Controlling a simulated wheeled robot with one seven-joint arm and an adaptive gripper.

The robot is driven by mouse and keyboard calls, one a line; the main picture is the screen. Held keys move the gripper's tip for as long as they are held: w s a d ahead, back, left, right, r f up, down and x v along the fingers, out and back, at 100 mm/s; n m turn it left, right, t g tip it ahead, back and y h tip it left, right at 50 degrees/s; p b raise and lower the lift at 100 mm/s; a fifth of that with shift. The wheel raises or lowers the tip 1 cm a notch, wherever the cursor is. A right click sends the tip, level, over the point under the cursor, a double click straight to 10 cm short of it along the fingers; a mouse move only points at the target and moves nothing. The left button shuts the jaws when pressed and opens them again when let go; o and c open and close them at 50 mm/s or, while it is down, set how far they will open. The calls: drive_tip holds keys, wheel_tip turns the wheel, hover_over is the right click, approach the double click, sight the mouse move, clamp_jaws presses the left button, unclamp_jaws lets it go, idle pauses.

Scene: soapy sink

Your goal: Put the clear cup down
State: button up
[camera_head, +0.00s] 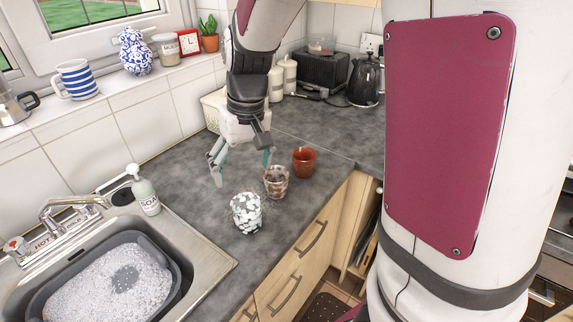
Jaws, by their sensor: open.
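A see-through cup with brownish tones (276,183), which looks like the clear cup, stands upright on the grey worktop (190,190). My gripper (242,174) is open and empty, with its fingers spread above the worktop to the left of and behind this cup. Its right finger ends close to the cup's rim in the picture; I cannot tell whether they touch. A red-brown cup (304,162) stands just right of and behind the clear cup. A black-and-white patterned cup (246,213) stands in front and to the left.
A sink with a grey basin of suds (185,270) is at the lower left, with a soap bottle (145,193) beside it. The worktop's front edge runs close to the cups.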

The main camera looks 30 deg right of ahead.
drive_tip(key=s+r+t, duration=0.2)
drive_tip(key=s+r, duration=0.4)
drive_tip(key=s, duration=0.3)
drive_tip(key=s+r+t+h, duration=0.1)
drive_tip(key=s+r+t, duration=0.1)
drive_tip(key=s+r, duration=0.4)
drive_tip(key=s+d, duration=0.1)
drive_tip(key=s, duration=0.1)
drive_tip(key=shift+s+r+t, duration=0.3)
drive_tip(key=shift+s+r, duration=0.05)
drive_tip(key=shift+s, duration=0.05)
